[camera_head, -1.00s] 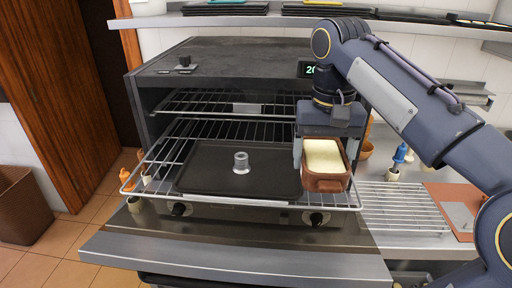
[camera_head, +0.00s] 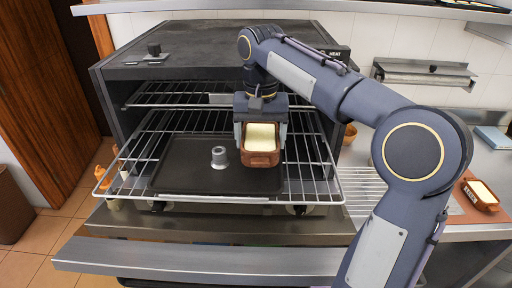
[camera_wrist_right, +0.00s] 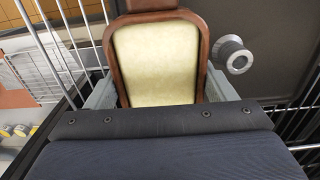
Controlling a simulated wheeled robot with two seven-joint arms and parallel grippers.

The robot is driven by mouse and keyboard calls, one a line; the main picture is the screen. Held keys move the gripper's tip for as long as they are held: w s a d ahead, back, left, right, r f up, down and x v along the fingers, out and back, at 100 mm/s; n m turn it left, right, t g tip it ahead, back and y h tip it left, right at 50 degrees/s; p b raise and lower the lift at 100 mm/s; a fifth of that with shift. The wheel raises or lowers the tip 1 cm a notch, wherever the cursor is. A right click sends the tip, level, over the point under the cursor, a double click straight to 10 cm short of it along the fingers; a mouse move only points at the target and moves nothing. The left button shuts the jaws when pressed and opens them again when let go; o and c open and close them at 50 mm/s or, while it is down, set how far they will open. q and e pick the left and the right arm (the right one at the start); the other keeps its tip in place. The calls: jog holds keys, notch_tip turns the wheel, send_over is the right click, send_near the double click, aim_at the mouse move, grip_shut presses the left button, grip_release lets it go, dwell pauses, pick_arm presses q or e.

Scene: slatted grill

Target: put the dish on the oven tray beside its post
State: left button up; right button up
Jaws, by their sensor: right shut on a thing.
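The dish (camera_head: 261,143) is brown with a pale yellow filling. My right gripper (camera_head: 261,128) is shut on it, with a finger on each side. The dish is over the right part of the dark oven tray (camera_head: 180,177), right of the grey post (camera_head: 219,157). I cannot tell whether it touches the tray. In the right wrist view the dish (camera_wrist_right: 158,58) sits between the fingers, and the post (camera_wrist_right: 232,54) stands apart from it to the right. My left gripper is not in view.
The tray lies on a pulled-out wire rack (camera_head: 133,165) in front of the open oven (camera_head: 120,100). The lowered oven door (camera_head: 200,257) is below. A second, similar dish (camera_head: 481,194) stands on the right counter. A wire grid (camera_head: 362,190) lies right of the oven.

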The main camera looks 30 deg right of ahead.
aim_at(256, 133)
jog(key=shift+w+a+f, duration=0.15)
jog(key=shift+w+f, duration=0.25)
jog(key=shift+f, duration=0.1)
jog(key=f, duration=0.1)
jog(key=f+p, duration=0.1)
jog(key=f, duration=0.1)
jog(key=shift+w+a, duration=0.1)
jog(key=shift+w, duration=0.1)
jog(key=shift+f, duration=0.2)
jog(key=shift+f, duration=0.1)
jog(key=shift+f, duration=0.1)
jog(key=o, duration=1.3)
jog(key=shift+r, duration=0.45)
notch_tip(256, 133, up, 11)
jog(key=shift+r, duration=0.2)
